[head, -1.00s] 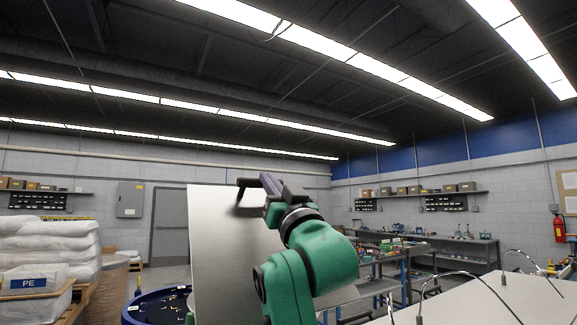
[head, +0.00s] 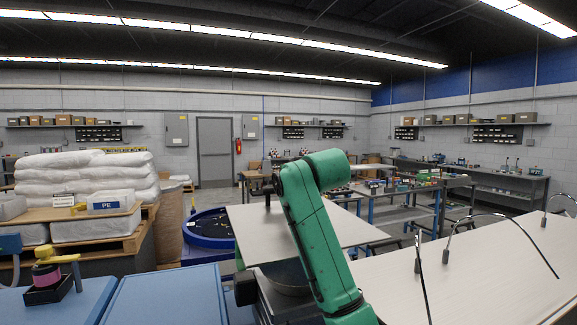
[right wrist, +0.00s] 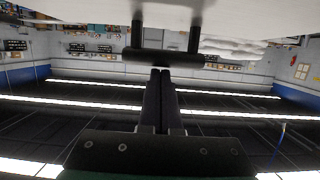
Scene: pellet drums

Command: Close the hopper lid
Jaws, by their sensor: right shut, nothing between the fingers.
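The hopper lid (head: 350,222) is a flat, pale grey panel in the middle of the head view. It lies at a low slant above a dark round part (head: 285,277), probably the hopper mouth, which partly shows below its near edge. My green right arm crosses in front of the lid. My right gripper (head: 264,184) is at the lid's far left side, small and partly hidden in the head view. In the right wrist view its fingers (right wrist: 160,75) are shut and empty, with tips at a dark bar handle (right wrist: 165,59) on the pale panel. Contact is unclear. My left gripper is out of view.
A blue drum (head: 197,240) with dark contents stands left of the lid. White sacks (head: 85,172) and a PE-labelled bin (head: 110,206) sit on pallets further left. Blue cabinets (head: 165,297) fill the front left. A pale table (head: 490,270) with curved wires is at right.

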